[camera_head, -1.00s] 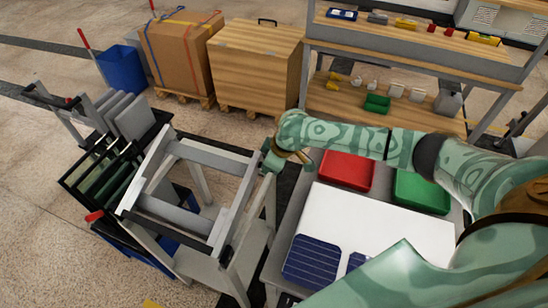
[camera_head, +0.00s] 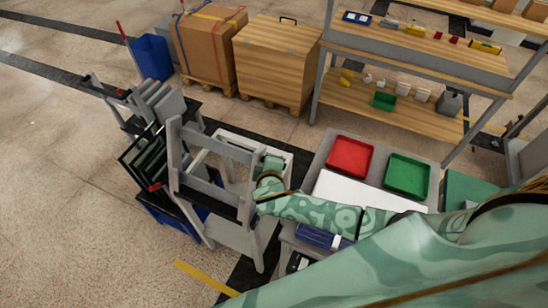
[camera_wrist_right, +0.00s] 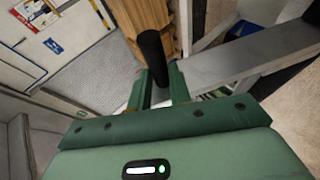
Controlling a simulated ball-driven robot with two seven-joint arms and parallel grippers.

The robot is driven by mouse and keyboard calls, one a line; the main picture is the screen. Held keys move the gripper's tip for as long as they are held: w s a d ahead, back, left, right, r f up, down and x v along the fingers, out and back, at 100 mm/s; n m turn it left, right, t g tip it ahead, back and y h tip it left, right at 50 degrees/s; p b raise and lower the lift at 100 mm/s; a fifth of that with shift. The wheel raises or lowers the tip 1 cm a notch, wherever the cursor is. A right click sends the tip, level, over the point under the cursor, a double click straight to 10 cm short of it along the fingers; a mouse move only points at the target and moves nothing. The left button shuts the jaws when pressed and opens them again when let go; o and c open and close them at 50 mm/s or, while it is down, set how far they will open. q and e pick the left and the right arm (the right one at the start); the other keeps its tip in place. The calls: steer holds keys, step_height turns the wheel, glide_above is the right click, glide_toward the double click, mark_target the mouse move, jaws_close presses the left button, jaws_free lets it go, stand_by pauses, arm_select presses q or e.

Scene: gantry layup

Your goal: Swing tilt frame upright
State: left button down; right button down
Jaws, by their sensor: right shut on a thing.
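The grey tilt frame (camera_head: 215,147) stands steeply raised on its stand, close to upright, in the head view. Its grey bar (camera_wrist_right: 245,60) crosses the right wrist view. My right arm reaches in from the right, and my right gripper (camera_head: 268,178) is at the frame's right side. In the wrist view, my right gripper (camera_wrist_right: 158,88) is shut on a black round handle (camera_wrist_right: 152,58) next to the grey bar. In the head view the gripper's own wrist hides the handle. My left gripper is not in view.
A rack of dark panels (camera_head: 145,160) stands just left of the frame. A bench with a red tray (camera_head: 349,158), a green tray (camera_head: 406,175) and blue solar cells (camera_head: 318,237) is at right. Wooden crates (camera_head: 275,62) and a shelf (camera_head: 400,105) stand behind.

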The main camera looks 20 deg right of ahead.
steer(key=s+a+n+t+h+b, duration=0.1)
steer(key=s+a+t+h+b, duration=0.1)
steer(key=s+a, duration=0.6)
steer(key=shift+a+r+t+b, duration=0.25)
steer(key=shift+a+t+b, duration=0.15)
steer(key=shift+b, duration=0.45)
steer(key=shift+s, duration=0.15)
steer(key=c, duration=1.3)
jaws_free()
steer(key=shift+a+r, duration=0.1)
